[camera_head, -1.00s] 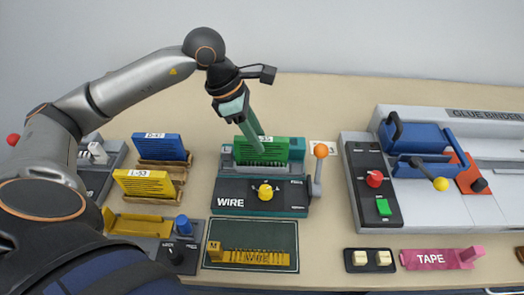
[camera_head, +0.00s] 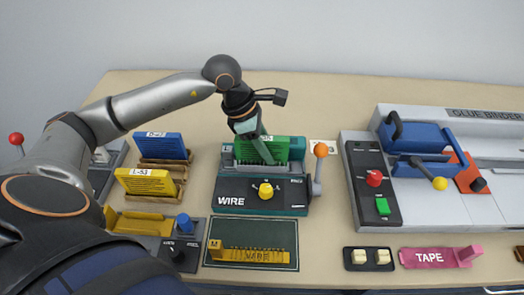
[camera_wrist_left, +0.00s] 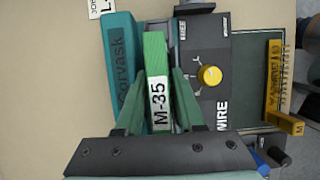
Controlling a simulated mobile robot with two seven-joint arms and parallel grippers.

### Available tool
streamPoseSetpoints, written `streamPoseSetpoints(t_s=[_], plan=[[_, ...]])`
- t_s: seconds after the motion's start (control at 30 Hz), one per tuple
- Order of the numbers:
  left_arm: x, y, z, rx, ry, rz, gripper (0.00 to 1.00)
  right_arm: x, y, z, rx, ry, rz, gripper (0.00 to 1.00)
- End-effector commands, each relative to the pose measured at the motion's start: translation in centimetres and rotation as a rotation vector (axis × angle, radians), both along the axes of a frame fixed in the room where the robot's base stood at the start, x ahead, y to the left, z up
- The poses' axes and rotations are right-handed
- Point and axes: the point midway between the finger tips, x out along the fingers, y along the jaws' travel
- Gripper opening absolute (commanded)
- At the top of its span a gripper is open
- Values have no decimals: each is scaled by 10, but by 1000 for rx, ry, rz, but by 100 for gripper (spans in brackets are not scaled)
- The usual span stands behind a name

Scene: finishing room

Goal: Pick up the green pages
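The green pages (camera_head: 283,147), a block labelled M-35, stand upright in the teal wire machine (camera_head: 235,196). In the left wrist view the green pages (camera_wrist_left: 154,60) show from above with a white label. My left gripper (camera_head: 265,158) points down at them, and its fingers hide part of their front in the head view. In the wrist view the open fingers of my left gripper (camera_wrist_left: 160,88) lie on either side of the pages. I cannot tell whether they touch. My right gripper is not in view.
A lever with an orange knob (camera_head: 320,150) stands just right of the wire machine. Blue pages (camera_head: 160,147) and yellow pages (camera_head: 146,182) stand in wooden racks to the left. The glue binder (camera_head: 480,200) fills the right side. The table behind the wire machine is clear.

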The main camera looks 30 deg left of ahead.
Motion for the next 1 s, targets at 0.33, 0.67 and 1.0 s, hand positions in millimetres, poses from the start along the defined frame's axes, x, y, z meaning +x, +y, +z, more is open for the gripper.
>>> streamPoseSetpoints(t_s=[0.33,0.67,1.0], plan=[[0,0,-3,1,1,0,32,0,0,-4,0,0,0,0],[0,0,-3,0,0,0,0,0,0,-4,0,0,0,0],[0,0,-3,0,0,0,0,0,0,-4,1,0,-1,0]])
